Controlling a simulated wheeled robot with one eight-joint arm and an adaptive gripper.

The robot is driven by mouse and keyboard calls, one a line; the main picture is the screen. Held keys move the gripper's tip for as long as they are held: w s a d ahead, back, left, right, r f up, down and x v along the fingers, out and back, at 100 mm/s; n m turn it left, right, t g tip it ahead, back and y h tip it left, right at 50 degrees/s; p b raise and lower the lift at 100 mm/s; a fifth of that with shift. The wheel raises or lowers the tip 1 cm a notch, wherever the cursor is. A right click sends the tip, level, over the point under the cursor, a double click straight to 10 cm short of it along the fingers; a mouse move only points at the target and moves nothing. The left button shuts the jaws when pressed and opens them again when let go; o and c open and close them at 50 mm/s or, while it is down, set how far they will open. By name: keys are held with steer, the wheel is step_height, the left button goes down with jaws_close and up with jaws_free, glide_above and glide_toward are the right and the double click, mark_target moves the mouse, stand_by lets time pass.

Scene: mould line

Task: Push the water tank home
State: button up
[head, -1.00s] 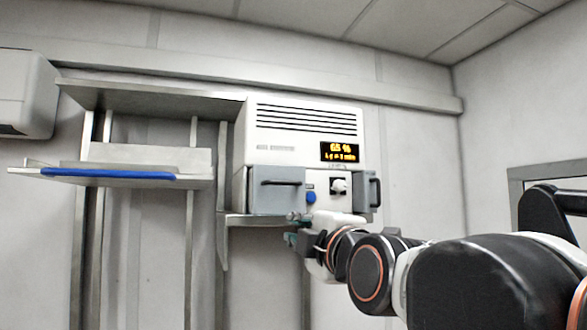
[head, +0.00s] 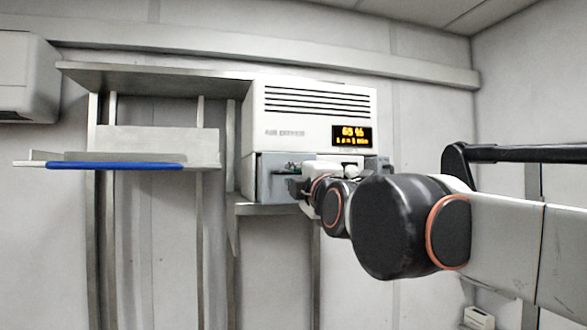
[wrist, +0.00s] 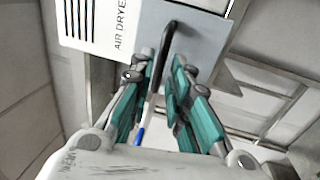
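The water tank appears to be the grey drawer (head: 268,181) at the lower left of the white air dryer (head: 285,112). Its grey front (wrist: 196,42) stands a little forward of the dryer body. A black bar handle (wrist: 169,40) on that front runs between my gripper's teal-padded fingers (wrist: 164,72) in the wrist view. The fingers are apart, one on each side of the handle, with a gap showing. In the head view, my gripper (head: 289,177) is in front of the tank and hides its handle and right part.
The dryer stands on a metal wall shelf (head: 262,209). A blue-edged shelf (head: 115,165) sticks out to the left, and another shelf (head: 150,74) is above it. The dryer display (head: 352,135) is lit. A grey handled part (head: 378,164) is at the dryer's right.

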mark_target(281, 178)
steer(key=shift+p+x, duration=0.45)
steer(key=shift+x, duration=1.7)
jaws_close()
